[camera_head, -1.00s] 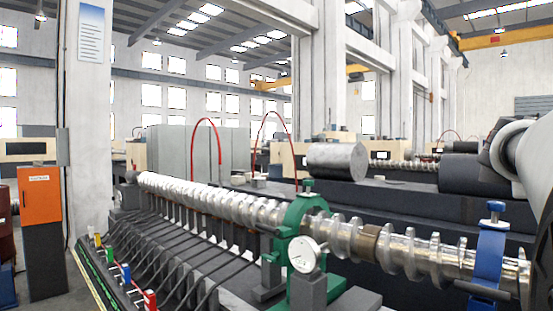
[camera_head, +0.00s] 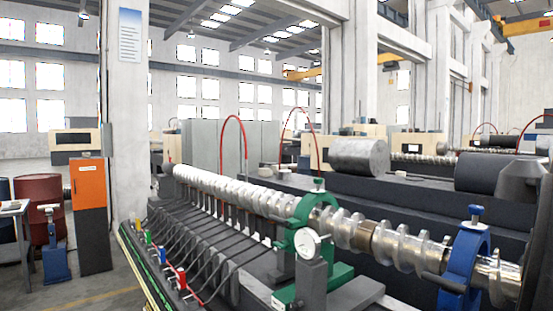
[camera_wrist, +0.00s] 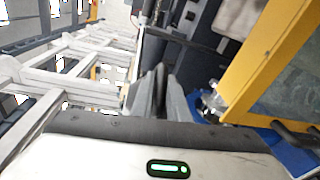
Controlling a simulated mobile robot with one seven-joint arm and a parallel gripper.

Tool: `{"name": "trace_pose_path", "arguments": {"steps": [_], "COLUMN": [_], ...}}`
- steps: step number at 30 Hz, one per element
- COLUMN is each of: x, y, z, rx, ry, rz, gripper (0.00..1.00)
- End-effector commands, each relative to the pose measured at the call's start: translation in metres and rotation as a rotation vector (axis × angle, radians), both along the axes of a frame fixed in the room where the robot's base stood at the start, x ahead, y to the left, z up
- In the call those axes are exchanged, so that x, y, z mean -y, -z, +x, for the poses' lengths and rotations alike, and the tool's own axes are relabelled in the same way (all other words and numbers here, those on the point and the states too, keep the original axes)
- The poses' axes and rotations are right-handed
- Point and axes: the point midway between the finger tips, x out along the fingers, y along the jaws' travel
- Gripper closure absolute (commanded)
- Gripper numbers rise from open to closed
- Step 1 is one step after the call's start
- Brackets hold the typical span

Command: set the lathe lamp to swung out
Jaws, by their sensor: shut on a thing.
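My gripper (camera_wrist: 160,92) is in the middle of the wrist view, its grey fingers closed on a narrow dark part between them. This part seems to belong to the lathe lamp, but its shape is mostly hidden by the fingers. I cannot make out the whole lamp or its swing angle in either view. The head view does not show my fingers clearly.
A yellow-framed panel (camera_wrist: 268,58) is close on the right of the wrist view. A dark flared shape fills the right edge of the head view. An orange cabinet (camera_head: 89,184) stands by a white pillar (camera_head: 127,110) at left. Open floor lies in front of the cabinet.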

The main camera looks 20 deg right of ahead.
Motion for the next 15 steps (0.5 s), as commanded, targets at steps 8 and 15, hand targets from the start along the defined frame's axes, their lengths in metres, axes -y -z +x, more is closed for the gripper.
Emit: {"name": "trace_pose_path", "arguments": {"steps": [8,15], "x": [0.008,0.009], "y": [-0.001,0.001], "z": [-0.022,-0.031], "rx": [0.001,0.009], "ry": [-0.039,-0.060], "rz": [0.007,0.006], "gripper": [1.00,1.00]}}
